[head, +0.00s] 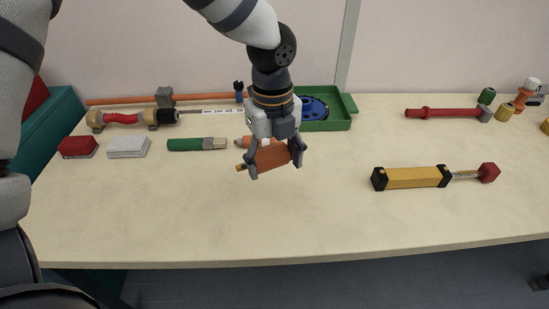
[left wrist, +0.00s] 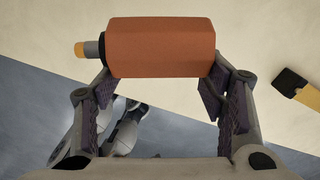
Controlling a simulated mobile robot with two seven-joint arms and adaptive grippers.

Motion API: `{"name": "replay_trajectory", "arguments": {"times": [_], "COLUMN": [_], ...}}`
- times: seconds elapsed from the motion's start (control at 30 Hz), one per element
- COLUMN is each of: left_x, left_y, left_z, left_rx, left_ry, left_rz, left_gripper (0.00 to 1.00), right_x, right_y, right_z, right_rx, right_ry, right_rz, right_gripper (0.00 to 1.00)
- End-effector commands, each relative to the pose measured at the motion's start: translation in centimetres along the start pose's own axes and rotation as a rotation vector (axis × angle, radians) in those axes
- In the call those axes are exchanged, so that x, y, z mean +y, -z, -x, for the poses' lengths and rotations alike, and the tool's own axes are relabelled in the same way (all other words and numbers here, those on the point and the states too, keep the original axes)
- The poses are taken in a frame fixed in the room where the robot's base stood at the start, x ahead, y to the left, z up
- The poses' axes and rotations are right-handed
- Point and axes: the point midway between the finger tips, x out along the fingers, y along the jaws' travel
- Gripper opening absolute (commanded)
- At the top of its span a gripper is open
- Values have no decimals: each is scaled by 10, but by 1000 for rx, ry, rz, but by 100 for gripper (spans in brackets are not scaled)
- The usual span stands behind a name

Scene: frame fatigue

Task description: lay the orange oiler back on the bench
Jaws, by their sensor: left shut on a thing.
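The orange oiler (head: 272,157) is a blocky orange-brown body with a narrow tip pointing left. My left gripper (head: 276,164) is shut on it over the middle of the bench (head: 310,220). In the left wrist view the oiler (left wrist: 160,47) lies crosswise at the ends of the fingers, its grey collar and orange tip sticking out to the left. The oiler appears to be held above the bench top; the exact gap cannot be told. My right gripper is not in view.
A green-handled tool (head: 197,144) lies left of the gripper, and a green tray (head: 340,122) with a blue disc stands behind. A yellow tool (head: 412,178) lies to the right. The bench front is clear, ending at the front edge (head: 300,259).

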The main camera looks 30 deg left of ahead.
Motion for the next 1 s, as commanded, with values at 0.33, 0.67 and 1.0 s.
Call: {"name": "replay_trajectory", "arguments": {"times": [0.33,0.67,1.0], "left_x": [2,1,1], "left_y": [0,0,0], "left_z": [-49,-76,-76], "left_rx": [4,1,-1], "left_ry": [-7,0,3], "left_rz": [-1,-1,-1], "left_gripper": [37,37,37], "right_x": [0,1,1], "right_y": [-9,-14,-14], "right_z": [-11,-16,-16], "right_rx": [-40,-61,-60], "right_ry": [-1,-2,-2], "right_rz": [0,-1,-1], "right_gripper": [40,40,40]}}
